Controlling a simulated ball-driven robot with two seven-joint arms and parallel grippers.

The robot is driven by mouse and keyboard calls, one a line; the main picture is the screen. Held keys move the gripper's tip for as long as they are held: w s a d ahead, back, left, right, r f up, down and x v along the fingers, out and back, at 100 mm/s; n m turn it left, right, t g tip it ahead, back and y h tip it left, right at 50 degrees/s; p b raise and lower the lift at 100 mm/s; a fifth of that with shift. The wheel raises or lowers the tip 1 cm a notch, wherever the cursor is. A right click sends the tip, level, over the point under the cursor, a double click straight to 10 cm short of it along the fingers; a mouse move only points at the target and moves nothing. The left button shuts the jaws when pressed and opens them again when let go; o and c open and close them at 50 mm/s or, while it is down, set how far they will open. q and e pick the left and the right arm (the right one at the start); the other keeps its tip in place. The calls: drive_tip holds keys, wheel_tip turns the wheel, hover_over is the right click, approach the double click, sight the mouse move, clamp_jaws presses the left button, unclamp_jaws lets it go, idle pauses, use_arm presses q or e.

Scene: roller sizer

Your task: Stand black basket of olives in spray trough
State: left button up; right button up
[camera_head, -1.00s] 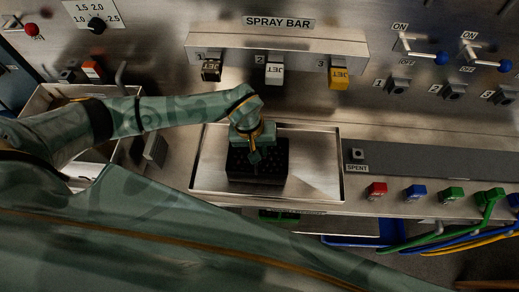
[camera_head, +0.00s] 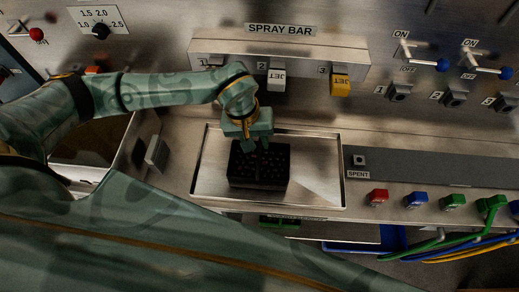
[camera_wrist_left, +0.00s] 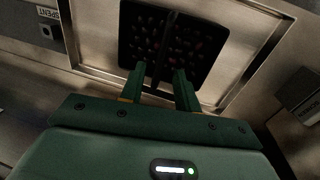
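The black basket of olives (camera_head: 259,172) stands upright in the shallow steel spray trough (camera_head: 318,190), under the spray bar. It also shows in the left wrist view (camera_wrist_left: 205,48), full of dark round olives, with a dark handle bar across its top. My left gripper (camera_head: 257,147) is above the basket's far side. In the left wrist view its two fingers (camera_wrist_left: 160,80) are spread apart, with the handle bar seen between and beyond them. The fingers look clear of the basket. My right gripper is in neither view.
The spray bar (camera_head: 279,48) carries several nozzles behind the trough, including a white-faced (camera_head: 277,79) and a yellow one (camera_head: 340,84). A row of coloured hose couplings (camera_head: 415,198) lies right of the trough. Levers with blue knobs (camera_head: 443,65) are at upper right.

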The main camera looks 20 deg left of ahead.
use_arm(q)
drive_tip(key=r, duration=0.2)
drive_tip(key=a+r, duration=0.1)
drive_tip(key=r, duration=0.2)
drive_tip(key=shift+s, duration=0.15)
drive_tip(key=shift+f, duration=0.1)
